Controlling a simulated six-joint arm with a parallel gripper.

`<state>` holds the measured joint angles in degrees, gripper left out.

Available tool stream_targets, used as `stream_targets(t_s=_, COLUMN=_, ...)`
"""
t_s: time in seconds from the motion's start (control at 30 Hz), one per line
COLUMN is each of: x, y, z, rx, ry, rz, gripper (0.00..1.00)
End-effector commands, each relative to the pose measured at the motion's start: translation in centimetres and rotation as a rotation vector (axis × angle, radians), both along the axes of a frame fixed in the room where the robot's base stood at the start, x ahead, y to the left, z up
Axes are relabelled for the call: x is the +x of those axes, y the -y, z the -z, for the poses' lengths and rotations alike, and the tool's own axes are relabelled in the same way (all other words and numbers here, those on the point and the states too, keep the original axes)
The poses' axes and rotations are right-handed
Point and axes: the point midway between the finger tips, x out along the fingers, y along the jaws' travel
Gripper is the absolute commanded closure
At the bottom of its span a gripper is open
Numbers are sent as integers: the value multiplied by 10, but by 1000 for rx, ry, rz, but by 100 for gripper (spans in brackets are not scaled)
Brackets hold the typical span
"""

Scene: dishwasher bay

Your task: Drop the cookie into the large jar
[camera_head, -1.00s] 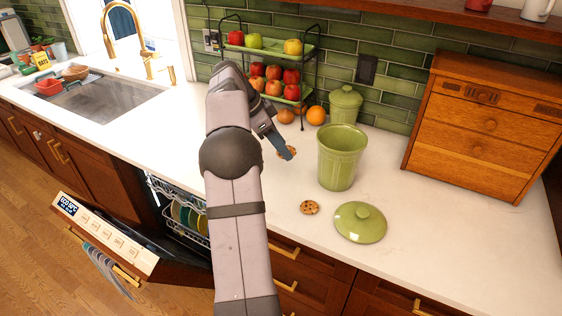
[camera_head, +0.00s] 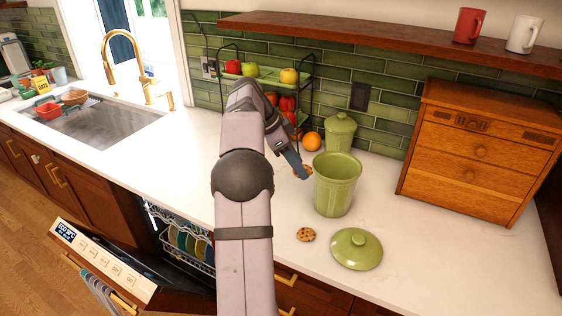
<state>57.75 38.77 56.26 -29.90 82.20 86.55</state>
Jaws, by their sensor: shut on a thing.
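The large green jar (camera_head: 334,190) stands open and upright on the counter. Its green lid (camera_head: 357,249) lies on the counter in front of it. My gripper (camera_head: 303,172) is just left of the jar's rim, shut on a chocolate chip cookie (camera_head: 308,169) that is mostly hidden by the finger. A second cookie (camera_head: 305,234) lies on the counter, left of the lid. A smaller green jar (camera_head: 340,133) with its lid on stands behind the large jar.
A tiered fruit rack (camera_head: 314,70) with apples stands behind my arm, an orange (camera_head: 312,141) beside it. A wooden drawer box (camera_head: 475,150) stands at the right. The dishwasher door (camera_head: 105,262) hangs open at lower left. The counter right of the lid is clear.

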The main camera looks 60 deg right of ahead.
Motion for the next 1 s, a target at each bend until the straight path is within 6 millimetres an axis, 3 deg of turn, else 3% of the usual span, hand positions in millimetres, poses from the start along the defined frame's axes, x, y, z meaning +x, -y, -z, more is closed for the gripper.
stream_targets(t_s=0.03, x=-19, y=6, z=-18, rx=1, ry=-1, rz=36, gripper=62)
stream_targets(t_s=0.2, x=-81, y=19, z=-43, rx=2, ry=-2, rz=150, gripper=62)
stream_targets(t_s=0.3, x=-109, y=20, z=-47, rx=5, ry=-2, rz=208, gripper=62)
stream_targets(t_s=0.5, x=-145, y=25, z=-48, rx=4, ry=-2, rz=278, gripper=62)
stream_targets(t_s=0.63, x=-156, y=36, z=-44, rx=4, ry=-1, rz=239, gripper=62)
stream_targets(t_s=0.7, x=-152, y=45, z=-36, rx=3, ry=0, rz=156, gripper=62)
stream_targets(t_s=0.83, x=-131, y=63, z=-21, rx=3, ry=0, rz=-39, gripper=62)
stream_targets(t_s=1.0, x=-108, y=87, z=-19, rx=-2, ry=1, rz=-286, gripper=62)
